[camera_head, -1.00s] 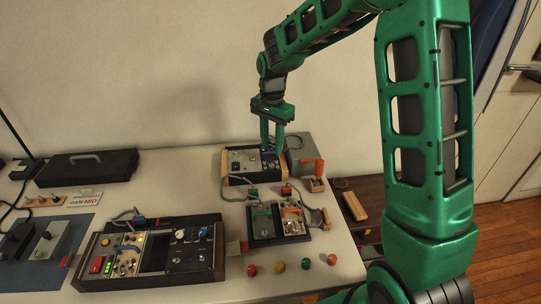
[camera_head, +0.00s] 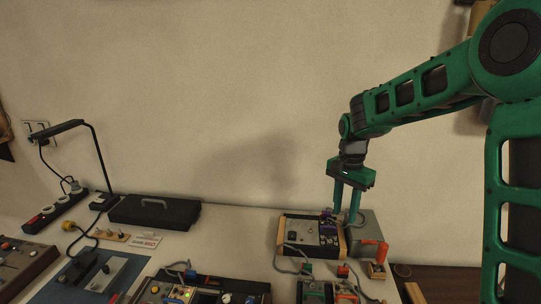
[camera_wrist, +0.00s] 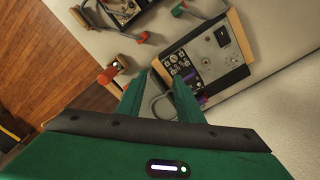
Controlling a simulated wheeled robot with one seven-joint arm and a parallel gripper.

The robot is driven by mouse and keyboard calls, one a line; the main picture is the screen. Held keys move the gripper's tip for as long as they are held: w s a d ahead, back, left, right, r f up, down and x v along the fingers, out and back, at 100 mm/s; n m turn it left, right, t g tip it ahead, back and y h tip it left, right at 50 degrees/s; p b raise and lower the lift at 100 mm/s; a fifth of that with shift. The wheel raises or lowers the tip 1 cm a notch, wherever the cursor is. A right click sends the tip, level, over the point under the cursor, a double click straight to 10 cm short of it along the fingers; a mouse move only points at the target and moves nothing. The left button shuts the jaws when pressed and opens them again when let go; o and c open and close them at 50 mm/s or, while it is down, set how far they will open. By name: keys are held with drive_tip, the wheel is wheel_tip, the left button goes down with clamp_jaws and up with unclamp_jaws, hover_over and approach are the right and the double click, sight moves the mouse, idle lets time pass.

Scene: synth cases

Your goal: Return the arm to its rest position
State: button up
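My gripper (camera_head: 346,211) hangs at the end of my green arm, fingers pointing down, in front of the pale wall. Its two green fingers are parted, with a gap between them and nothing held. The fingertips appear over the right end of a wood-sided control panel (camera_head: 299,236) and beside a grey box (camera_head: 368,233). In the wrist view the parted fingers (camera_wrist: 160,85) show next to the panel (camera_wrist: 205,60), with a grey loop visible between them. I cannot tell how far above the bench the tips are.
A small block with an orange-red handle (camera_head: 377,268) stands right of the panel. More instruments and cables fill the bench front. A black case (camera_head: 153,212) and a lamp (camera_head: 95,150) stand at left. The wall area above the bench is clear.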

drive_tip(key=s+d+r+n, duration=0.1)
drive_tip(key=s+d+r, duration=0.3)
drive_tip(key=s+d, duration=0.45)
drive_tip(key=s+d+n, duration=0.1)
drive_tip(key=s+d, duration=0.1)
drive_tip(key=s, duration=1.1)
drive_tip(key=s+d+f+n, duration=0.1)
drive_tip(key=s+d+n, duration=0.1)
drive_tip(key=s, duration=1.2)
drive_tip(key=shift+d+n, duration=0.3)
drive_tip(key=shift+d, duration=0.5)
drive_tip(key=shift+s+f, duration=0.1)
drive_tip(key=shift+w+f, duration=0.25)
drive_tip(key=shift+w, duration=0.35)
